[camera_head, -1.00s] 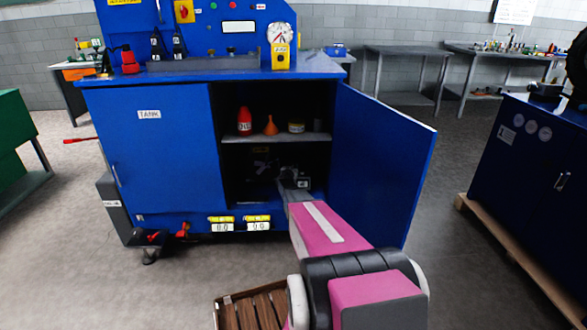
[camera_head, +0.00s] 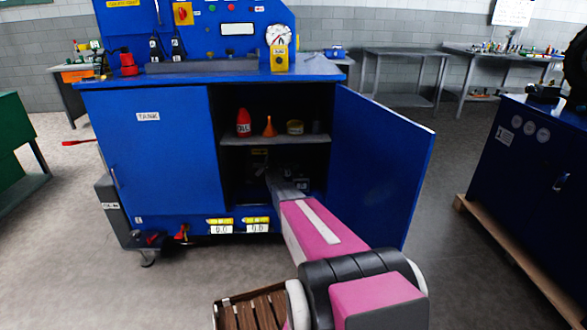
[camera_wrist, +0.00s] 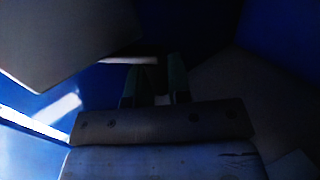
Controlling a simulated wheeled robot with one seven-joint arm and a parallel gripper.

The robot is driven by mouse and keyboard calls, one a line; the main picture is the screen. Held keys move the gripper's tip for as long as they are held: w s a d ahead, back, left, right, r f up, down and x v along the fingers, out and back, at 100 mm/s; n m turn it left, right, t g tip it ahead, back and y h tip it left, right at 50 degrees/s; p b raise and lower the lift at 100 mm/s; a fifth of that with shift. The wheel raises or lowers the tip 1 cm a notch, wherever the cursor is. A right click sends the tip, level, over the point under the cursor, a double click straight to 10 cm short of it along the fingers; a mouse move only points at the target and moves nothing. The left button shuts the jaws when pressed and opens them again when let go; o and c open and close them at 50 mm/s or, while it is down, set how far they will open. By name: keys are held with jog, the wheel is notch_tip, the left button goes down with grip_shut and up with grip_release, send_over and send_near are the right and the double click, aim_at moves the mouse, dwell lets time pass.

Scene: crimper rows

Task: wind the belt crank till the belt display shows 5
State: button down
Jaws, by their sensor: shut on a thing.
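My gripper (camera_wrist: 153,88) is inside the dark lower compartment of the blue cabinet (camera_head: 180,150). In the wrist view its two fingers are shut on a dark part between them, too dim to identify as the belt crank. In the head view my arm's end hides the hold. Two small white displays sit on the cabinet's bottom front edge, a left display (camera_head: 221,229) and a right display (camera_head: 257,228). Both seem to read 0.0. Yellow labels above them are too small to read, so I cannot tell which is the belt display.
The cabinet's right door (camera_head: 382,165) stands open beside my arm. A shelf (camera_head: 275,140) above my gripper carries a red bottle (camera_head: 243,123), an orange funnel (camera_head: 269,127) and a tin (camera_head: 295,127). A wooden slatted crate (camera_head: 250,312) is at the bottom. A dark blue cabinet (camera_head: 530,175) stands right.

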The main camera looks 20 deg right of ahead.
jog(key=shift+w+d+m+g, duration=0.1)
jog(key=shift+d+m+g, duration=0.1)
jog(key=shift+m+g, duration=0.3)
jog(key=c, duration=1.1)
grip_release()
jog(key=shift+o, duration=0.2)
jog(key=v, duration=1)
jog(key=shift+a, duration=0.4)
jog(key=shift+f, duration=0.15)
